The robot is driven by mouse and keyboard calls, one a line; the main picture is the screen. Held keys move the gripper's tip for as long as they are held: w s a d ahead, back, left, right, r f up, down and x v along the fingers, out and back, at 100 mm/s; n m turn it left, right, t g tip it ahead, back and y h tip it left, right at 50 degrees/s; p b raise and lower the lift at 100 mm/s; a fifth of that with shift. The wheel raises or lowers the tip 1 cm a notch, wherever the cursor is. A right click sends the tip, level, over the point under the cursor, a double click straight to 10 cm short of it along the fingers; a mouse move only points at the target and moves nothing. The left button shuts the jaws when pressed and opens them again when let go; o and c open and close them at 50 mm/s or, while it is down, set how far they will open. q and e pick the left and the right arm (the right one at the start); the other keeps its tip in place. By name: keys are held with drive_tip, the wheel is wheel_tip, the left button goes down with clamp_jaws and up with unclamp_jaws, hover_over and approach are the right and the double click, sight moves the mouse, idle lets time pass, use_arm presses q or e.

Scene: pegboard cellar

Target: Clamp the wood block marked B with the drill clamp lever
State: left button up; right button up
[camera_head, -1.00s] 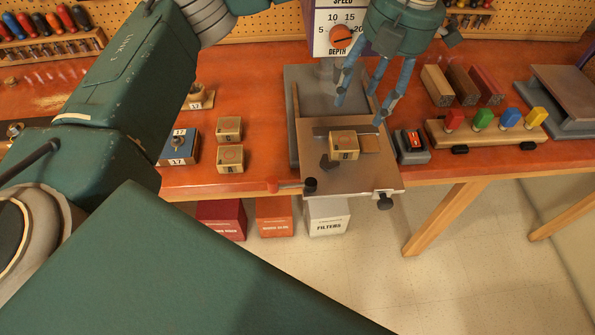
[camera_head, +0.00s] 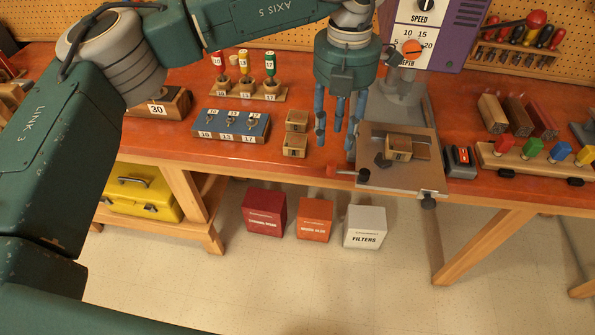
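The wood block (camera_head: 399,148) sits on the grey drill table (camera_head: 415,179), near a dark fence bar. Its letter is too small to read now; it looked like B earlier. The drill clamp lever (camera_head: 347,173), with a red knob on its left end, sticks out at the table's front left corner, ending near a black knob. My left gripper (camera_head: 338,140) points down, its blue fingers spread and empty, behind and above the lever and left of the block. It is apart from both. My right gripper is not in view.
Two similar wood blocks (camera_head: 296,121) stand left of the gripper. The purple drill press (camera_head: 458,35) stands behind. A small black-and-red device (camera_head: 460,161) sits close right of the drill table.

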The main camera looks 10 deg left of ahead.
sight(333, 159)
use_arm(q)
drive_tip(key=shift+f, duration=0.3)
wheel_tip(333, 159, down, 9)
drive_tip(key=p, duration=0.3)
drive_tip(key=shift+w+f, duration=0.15)
drive_tip(key=shift+d+f, duration=0.1)
drive_tip(key=shift+f, duration=0.5)
drive_tip(key=c, duration=0.9)
clamp_jaws()
